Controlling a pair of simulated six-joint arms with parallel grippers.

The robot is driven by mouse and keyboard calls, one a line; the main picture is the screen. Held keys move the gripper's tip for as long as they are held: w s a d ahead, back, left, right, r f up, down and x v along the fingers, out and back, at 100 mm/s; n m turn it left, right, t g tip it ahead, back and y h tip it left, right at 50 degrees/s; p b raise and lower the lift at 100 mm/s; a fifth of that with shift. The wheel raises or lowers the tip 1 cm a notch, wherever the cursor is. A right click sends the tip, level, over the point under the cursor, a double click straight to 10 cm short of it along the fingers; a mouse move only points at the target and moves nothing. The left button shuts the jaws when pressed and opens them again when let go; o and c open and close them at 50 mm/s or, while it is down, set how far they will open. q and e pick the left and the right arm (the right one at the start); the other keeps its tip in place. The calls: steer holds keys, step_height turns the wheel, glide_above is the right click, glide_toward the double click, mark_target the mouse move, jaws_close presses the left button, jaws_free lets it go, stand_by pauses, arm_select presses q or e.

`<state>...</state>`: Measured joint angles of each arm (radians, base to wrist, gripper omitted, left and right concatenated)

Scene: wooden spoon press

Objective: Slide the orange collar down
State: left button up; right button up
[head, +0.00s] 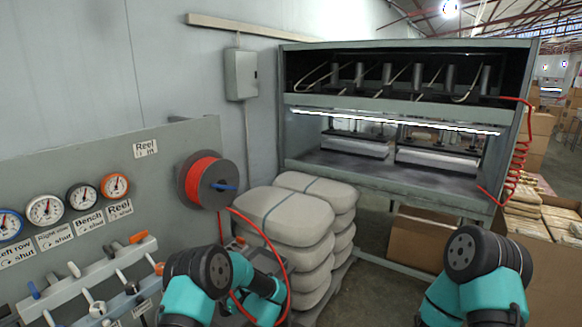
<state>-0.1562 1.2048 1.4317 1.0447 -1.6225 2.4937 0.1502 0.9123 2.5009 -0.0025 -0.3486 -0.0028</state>
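On the grey panel at the left, a pale valve rail (90,275) carries several small levers. One orange piece (138,238) sits at the rail's upper right end. Another orange piece (159,268) sits lower, near the panel's right edge. Both are small, and I cannot tell which is the collar. My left arm rises at the bottom centre, right of the rail. A small grey part at its far end seems to be my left gripper (236,244), apart from both orange pieces; its fingers are not clear. My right arm shows at the lower right; its gripper is not in view.
Several gauges (80,197) with labels line the panel above the rail. A red hose reel (205,181) sticks out at its right edge, its hose hanging near my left arm. Stacked pale sacks (285,215) and a large press (400,180) stand behind.

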arm_select(q)
steer(key=shift+f, duration=0.75)
stand_by(1.3)
steer(key=o, duration=1.2)
steer(key=shift+c, duration=0.2)
steer(key=shift+d, duration=0.1)
steer(key=v, duration=0.8)
steer(key=shift+s+d, duration=0.25)
steer(key=shift+d, duration=0.05)
steer(key=shift+f, duration=0.1)
stand_by(0.3)
